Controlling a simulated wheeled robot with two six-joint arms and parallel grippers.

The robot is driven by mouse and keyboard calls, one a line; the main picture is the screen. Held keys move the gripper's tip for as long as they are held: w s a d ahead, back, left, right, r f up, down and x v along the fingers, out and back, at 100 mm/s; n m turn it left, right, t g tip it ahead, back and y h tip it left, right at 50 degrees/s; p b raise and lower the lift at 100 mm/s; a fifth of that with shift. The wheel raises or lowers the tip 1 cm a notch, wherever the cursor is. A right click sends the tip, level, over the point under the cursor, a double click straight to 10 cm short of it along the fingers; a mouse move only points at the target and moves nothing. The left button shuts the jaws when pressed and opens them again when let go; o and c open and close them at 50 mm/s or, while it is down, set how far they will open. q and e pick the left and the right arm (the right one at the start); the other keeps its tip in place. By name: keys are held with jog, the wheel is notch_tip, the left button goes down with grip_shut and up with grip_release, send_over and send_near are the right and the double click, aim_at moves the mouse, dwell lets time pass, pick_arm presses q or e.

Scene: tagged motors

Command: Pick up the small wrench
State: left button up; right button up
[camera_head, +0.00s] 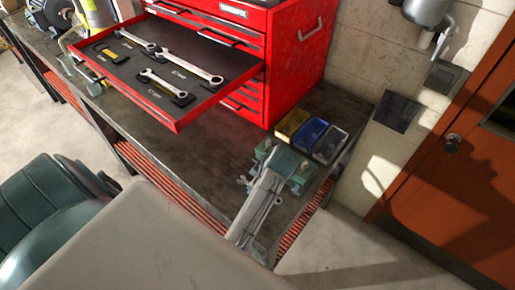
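A short silver wrench (163,83) lies near the drawer's front edge, partly over a dark label or holder. A longer wrench (192,67) lies behind it. Another wrench (137,40) lies farther up to the left; I cannot tell for sure which of the two shorter ones is smallest. All lie flat in the drawer. Neither of my grippers is in view.
The red tool chest (300,60) stands on a dark workbench (185,150). A grey-green vise (265,195) sits at the bench's right end beside yellow (291,124), blue (308,134) and grey bins (331,145). A dark green rounded object (50,210) stands on the floor at left.

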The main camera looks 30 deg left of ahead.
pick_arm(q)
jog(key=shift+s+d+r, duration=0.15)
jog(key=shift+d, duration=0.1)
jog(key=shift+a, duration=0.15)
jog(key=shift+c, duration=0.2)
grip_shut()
